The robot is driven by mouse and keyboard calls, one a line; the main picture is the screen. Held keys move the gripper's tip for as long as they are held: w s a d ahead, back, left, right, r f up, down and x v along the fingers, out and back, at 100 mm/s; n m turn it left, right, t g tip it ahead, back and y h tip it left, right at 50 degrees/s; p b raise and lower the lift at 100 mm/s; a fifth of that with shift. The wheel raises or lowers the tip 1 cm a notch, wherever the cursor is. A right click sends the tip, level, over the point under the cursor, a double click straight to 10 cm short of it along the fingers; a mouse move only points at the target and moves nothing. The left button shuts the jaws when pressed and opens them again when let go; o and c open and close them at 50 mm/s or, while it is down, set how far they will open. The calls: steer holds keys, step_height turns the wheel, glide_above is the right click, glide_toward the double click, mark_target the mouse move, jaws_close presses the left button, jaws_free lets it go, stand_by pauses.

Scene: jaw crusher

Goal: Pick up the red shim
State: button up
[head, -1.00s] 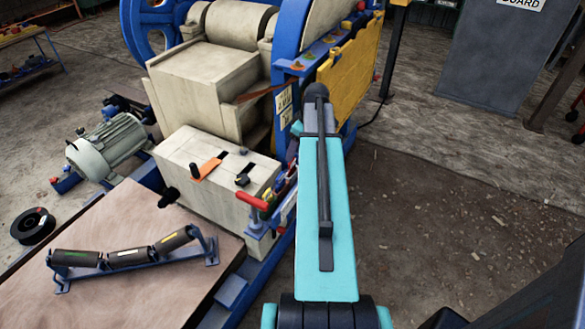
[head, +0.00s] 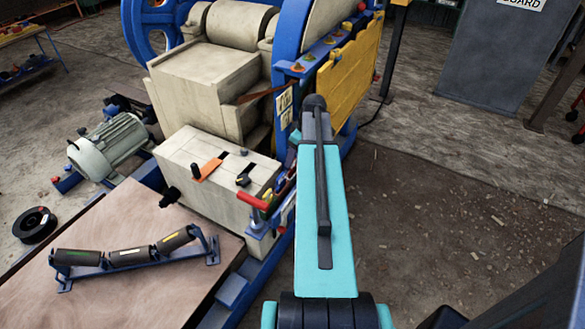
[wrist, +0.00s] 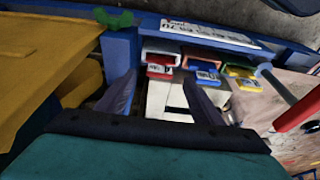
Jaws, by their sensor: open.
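The red shim (wrist: 160,70) shows in the wrist view as a small red piece with a pale label, in a row under a label plate. A blue shim (wrist: 205,75) and a yellow shim (wrist: 244,83) sit to its right. My gripper (wrist: 160,77) is open, with one dark finger left of the red shim and the other to its lower right. Nothing is held between the fingers. In the head view my arm hides the gripper, and I cannot make out the red shim clearly.
A red handle (wrist: 297,110) on a pale rod stands right of the shims. A yellow panel (wrist: 45,55) is close on the left. In the head view, the cream crusher box (head: 215,170) and a table with rollers (head: 130,257) lie left of my arm. Bare floor is on the right.

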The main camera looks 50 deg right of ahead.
steer(key=shift+p+x, duration=0.3)
steer(key=shift+x, duration=1.1)
jaws_close()
steer(key=shift+r, duration=0.15)
step_height(320, 180, up, 10)
steer(key=b, duration=0.2)
stand_by(0.3)
stand_by(0.6)
